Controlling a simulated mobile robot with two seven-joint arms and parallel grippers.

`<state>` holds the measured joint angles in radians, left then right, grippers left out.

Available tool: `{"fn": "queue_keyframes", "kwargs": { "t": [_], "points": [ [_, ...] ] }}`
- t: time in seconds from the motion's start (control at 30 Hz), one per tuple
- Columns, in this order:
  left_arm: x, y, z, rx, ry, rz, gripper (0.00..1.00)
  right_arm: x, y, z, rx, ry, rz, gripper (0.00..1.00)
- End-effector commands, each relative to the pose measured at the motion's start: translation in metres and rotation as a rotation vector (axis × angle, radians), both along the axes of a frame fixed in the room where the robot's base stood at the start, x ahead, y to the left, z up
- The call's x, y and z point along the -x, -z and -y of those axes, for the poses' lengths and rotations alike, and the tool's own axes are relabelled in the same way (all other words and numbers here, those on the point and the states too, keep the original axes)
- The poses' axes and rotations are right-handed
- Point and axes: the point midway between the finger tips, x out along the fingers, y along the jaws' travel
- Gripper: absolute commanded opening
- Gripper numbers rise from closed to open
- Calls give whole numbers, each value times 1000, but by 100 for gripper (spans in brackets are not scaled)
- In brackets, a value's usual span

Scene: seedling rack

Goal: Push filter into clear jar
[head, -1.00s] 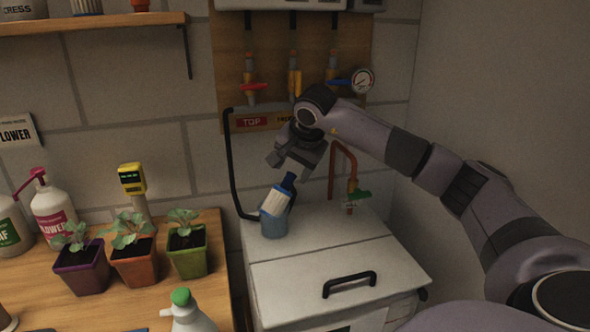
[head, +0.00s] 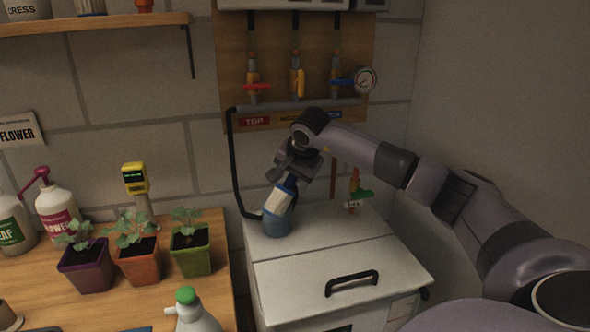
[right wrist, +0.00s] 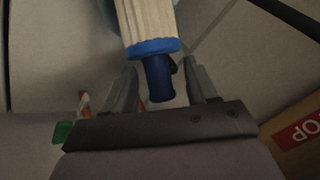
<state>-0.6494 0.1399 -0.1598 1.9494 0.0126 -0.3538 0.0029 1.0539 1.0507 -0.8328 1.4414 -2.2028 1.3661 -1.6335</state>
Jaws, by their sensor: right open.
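The filter (head: 279,197) has a pleated cream body with a blue cap and a dark blue neck. It stands tilted to the right with its lower end in the clear bluish jar (head: 276,224) on the white cabinet top. My right gripper (head: 284,178) is at the filter's upper end, with its fingers pointing down to it. In the right wrist view the neck of the filter (right wrist: 150,25) lies between the two open fingers of the right gripper (right wrist: 160,80), with gaps on both sides. The filter's lower end is hidden there. My left gripper is not in view.
The white cabinet (head: 330,262) has a black handle in front. A black hose (head: 237,170) runs left of the jar, and a green-handled tap (head: 358,195) stands to the right. Seedling pots (head: 190,248) and a spray bottle (head: 190,312) stand on the wooden bench at left.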

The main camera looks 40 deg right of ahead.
Motion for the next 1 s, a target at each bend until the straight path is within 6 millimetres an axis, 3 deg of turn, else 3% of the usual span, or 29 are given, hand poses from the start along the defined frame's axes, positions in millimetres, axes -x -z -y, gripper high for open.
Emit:
{"fn": "queue_keyframes", "kwargs": {
  "t": [0.2,0.47,0.67,1.0],
  "points": [
    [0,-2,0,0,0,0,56,-7,13,3,0,-1,-1,57],
    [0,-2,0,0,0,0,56,-8,14,3,0,-1,0,57],
    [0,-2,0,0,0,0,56,-8,14,3,0,-1,0,1],
    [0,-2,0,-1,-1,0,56,-7,13,4,0,0,1,1]
  ]
}}
